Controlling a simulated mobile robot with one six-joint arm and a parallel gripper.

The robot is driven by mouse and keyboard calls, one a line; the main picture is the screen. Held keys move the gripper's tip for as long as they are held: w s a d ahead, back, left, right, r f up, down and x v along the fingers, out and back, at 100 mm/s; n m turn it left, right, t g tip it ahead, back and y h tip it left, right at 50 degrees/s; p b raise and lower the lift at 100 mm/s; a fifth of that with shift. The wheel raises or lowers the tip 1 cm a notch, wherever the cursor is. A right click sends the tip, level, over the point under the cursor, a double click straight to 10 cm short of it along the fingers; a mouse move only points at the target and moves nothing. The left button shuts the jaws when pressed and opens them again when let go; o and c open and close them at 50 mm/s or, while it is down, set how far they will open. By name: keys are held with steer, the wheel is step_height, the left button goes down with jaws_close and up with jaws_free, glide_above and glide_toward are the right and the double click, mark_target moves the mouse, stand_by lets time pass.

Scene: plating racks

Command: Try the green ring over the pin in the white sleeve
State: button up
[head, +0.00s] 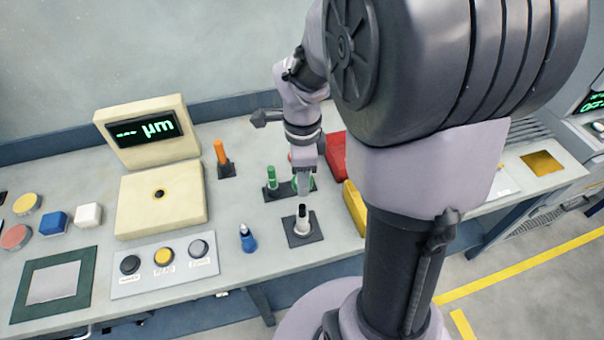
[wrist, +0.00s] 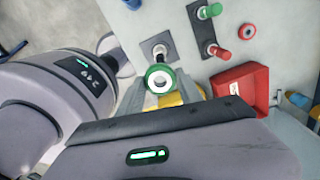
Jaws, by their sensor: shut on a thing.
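In the head view the sleeve (head: 300,223) stands upright on a dark square base (head: 293,240), with a dark top. There my gripper (head: 303,188) is above and behind the sleeve, clear of it. Green shows beside the fingers, but I cannot tell the ring from a green peg there.
A red bin (head: 337,155) and yellow bin (head: 355,208) stand to the right. A blue pin (head: 247,239) and orange-handled pin (head: 221,155) stand left. A red ring (wrist: 247,31) lies on the bench.

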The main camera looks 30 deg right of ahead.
mark_target(302, 206)
steer(key=shift+f+b, duration=4.1)
steer(key=shift+f, duration=0.15)
steer(key=shift+f+b, duration=0.3)
steer(key=shift+r, duration=0.1)
steer(key=shift+r+p, duration=1.65)
steer(key=shift+r, duration=0.35)
